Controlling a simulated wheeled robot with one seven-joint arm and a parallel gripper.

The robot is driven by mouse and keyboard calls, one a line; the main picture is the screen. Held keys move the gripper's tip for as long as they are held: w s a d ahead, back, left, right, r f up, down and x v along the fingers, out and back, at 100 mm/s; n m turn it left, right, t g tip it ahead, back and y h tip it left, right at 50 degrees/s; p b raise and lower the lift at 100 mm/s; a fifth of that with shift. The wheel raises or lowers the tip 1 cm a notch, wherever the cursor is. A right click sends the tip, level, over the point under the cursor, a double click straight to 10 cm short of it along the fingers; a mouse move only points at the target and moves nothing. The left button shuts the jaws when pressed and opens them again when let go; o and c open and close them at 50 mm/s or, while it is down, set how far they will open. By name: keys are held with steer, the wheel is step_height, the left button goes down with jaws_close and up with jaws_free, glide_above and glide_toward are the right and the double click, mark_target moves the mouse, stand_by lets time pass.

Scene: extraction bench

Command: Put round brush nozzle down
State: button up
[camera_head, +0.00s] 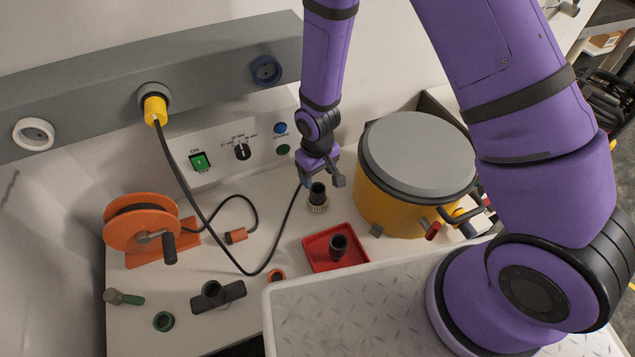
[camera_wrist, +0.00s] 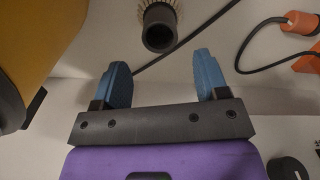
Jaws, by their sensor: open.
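The round brush nozzle (camera_head: 317,198) stands upright on the white bench, bristles down and black socket up, between the control panel and the yellow drum. In the wrist view the nozzle (camera_wrist: 160,27) shows at the top centre, its dark round opening facing the camera and pale bristles around its far side. My gripper (camera_head: 322,181) is just above and beside it in the head view. In the wrist view my gripper (camera_wrist: 162,75) has its two blue-padded fingers wide apart with nothing between them. The nozzle lies beyond the fingertips, apart from them.
A red tray (camera_head: 312,256) holding a black fitting is in front of the nozzle. The yellow drum (camera_head: 376,204) stands close on the right. A black cable (camera_head: 193,195) runs from the yellow plug across the bench on the left. An orange reel (camera_head: 127,232) stands further left.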

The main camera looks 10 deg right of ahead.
steer(key=s+d+r+m+t, duration=0.1)
steer(key=d+r, duration=0.3)
steer(key=r, duration=0.6)
steer(key=d+r+m+t, duration=0.1)
steer(key=d+r, duration=0.2)
steer(key=r, duration=0.7)
steer(key=s+d+r+m+t, duration=0.1)
steer(key=d+r, duration=0.3)
steer(key=r, duration=0.6)
steer(key=s+d+r+m+t, duration=0.1)
steer(key=s+d+r, duration=0.3)
steer(key=s+r, duration=0.3)
steer(key=s+d+r+m+t, duration=0.1)
steer(key=s+d+r, duration=0.3)
steer(key=s+r, duration=0.3)
steer(key=s, duration=0.3)
steer(key=shift+s+d+r, duration=0.2)
steer(key=shift+s+d, duration=0.05)
steer(key=shift+d, duration=0.05)
